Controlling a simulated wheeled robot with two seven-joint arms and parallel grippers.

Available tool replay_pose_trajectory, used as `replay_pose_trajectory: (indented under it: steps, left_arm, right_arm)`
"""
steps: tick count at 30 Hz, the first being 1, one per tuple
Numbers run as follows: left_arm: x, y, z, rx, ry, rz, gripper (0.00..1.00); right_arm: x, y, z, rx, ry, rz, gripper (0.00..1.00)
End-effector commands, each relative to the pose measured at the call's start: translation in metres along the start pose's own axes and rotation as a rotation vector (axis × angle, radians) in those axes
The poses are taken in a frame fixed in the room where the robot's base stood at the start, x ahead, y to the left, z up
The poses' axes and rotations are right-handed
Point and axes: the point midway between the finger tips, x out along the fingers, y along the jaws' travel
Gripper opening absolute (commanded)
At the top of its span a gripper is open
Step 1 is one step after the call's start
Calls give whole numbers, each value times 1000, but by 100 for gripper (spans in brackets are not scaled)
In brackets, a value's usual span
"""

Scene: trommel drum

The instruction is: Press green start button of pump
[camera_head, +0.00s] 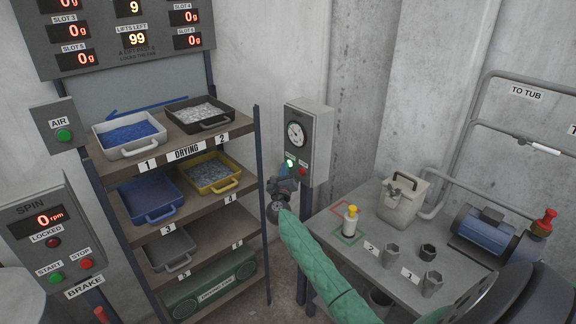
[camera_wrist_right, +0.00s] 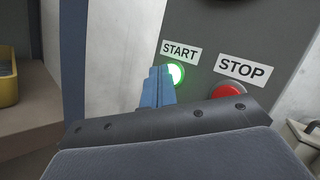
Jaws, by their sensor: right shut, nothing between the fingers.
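A grey control box (camera_head: 318,146) with a round gauge (camera_head: 296,134) stands on a post beside the shelf rack. On its front are a lit green START button (camera_head: 290,163) and a red STOP button (camera_head: 302,172). In the right wrist view the green button (camera_wrist_right: 177,74) glows under the START label, with the red button (camera_wrist_right: 229,90) at its right. My right gripper (camera_head: 286,171) is shut and empty. Its blue fingertips (camera_wrist_right: 158,76) are at the green button and cover its left edge. I cannot tell whether they touch it. My left gripper is not in view.
A rack (camera_head: 262,190) with trays stands left of the box. A spin panel (camera_head: 45,225) with other START and STOP buttons is at far left. A table (camera_head: 335,235) at right holds a bottle (camera_head: 350,220), a canister (camera_head: 400,205), cups and a blue motor (camera_head: 484,235).

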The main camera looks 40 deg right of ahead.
Motion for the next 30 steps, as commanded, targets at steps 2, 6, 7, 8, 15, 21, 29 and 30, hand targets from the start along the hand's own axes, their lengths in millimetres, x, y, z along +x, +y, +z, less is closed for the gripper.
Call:
replay_pose_trajectory:
  steps: [2,6,7,8,15,21,29,30]
  left_arm:
    - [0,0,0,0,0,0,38]
    - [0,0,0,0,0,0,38]
    - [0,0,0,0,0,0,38]
    - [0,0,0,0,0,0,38]
    - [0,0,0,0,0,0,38]
    - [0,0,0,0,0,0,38]
    - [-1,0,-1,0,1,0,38]
    - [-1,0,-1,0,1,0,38]
  right_arm:
    - [0,0,0,0,0,0,0]
    - [-2,2,2,1,0,0,0]
    - [-3,2,2,1,1,0,0]
    - [-4,3,3,1,1,0,0]
    - [-12,8,8,1,0,0,0]
    - [-12,8,9,0,0,0,0]
    - [-15,10,10,0,0,0,0]
    - [-16,12,11,0,0,0,0]
